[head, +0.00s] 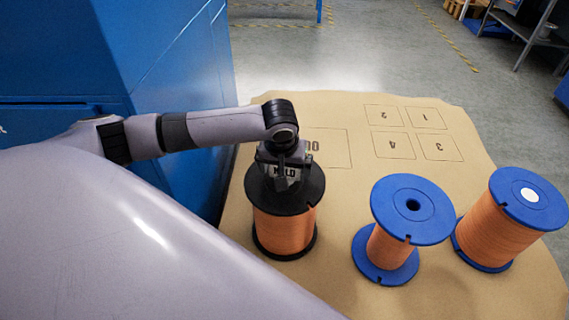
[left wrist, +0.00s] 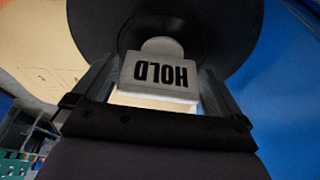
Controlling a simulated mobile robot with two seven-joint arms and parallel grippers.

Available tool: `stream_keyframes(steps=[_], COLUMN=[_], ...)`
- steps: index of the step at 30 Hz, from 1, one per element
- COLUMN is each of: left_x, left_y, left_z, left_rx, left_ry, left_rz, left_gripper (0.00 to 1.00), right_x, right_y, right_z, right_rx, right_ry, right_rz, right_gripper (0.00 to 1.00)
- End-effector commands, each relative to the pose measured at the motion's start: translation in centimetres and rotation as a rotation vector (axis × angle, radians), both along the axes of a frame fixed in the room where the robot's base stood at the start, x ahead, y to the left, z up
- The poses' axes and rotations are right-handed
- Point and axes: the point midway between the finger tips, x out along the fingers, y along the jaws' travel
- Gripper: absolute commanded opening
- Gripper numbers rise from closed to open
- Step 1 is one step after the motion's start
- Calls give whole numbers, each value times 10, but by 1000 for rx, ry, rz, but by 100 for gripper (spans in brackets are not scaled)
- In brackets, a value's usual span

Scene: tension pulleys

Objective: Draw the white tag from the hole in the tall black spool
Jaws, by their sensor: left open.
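The tall black spool (head: 286,230), wound with orange line, stands at the left of the table. The tag (head: 285,172), pale with the black word HOLD, stands up at the middle of its black top flange. In the left wrist view the tag (left wrist: 160,75) shows between my fingers, with a rounded pale part behind it at the spool's dark centre (left wrist: 190,35). The hole itself is hidden. My left gripper (head: 284,165) is open over the flange, a finger on each side of the tag. My right gripper is not in view.
A short blue spool (head: 412,205) with an open hole and a larger blue spool (head: 515,200) with a white disc on top stand to the right. The tan table (head: 350,105) has numbered outlines at the back, clear of objects. A blue cabinet (head: 170,60) is at left.

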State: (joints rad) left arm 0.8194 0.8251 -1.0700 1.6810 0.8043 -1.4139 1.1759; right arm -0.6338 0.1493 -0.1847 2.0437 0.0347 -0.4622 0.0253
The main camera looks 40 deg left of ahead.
Motion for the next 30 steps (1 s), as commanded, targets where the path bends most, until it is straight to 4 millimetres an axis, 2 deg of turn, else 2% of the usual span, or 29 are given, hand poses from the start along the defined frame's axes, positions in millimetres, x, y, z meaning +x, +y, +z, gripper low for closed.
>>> stream_keyframes(steps=[6,7,11,30], left_x=[0,0,0,0], left_y=[0,0,0,0], left_z=[0,0,0,6], left_rx=[0,0,0,0], left_ry=[-1,-1,-1,0], left_rz=[-1,-1,-1,-1], left_gripper=[100,97,55,54], right_x=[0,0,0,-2], right_y=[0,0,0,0], right_z=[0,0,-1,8], right_rx=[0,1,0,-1], right_ry=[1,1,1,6], right_rz=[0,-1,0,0], right_gripper=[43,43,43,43])
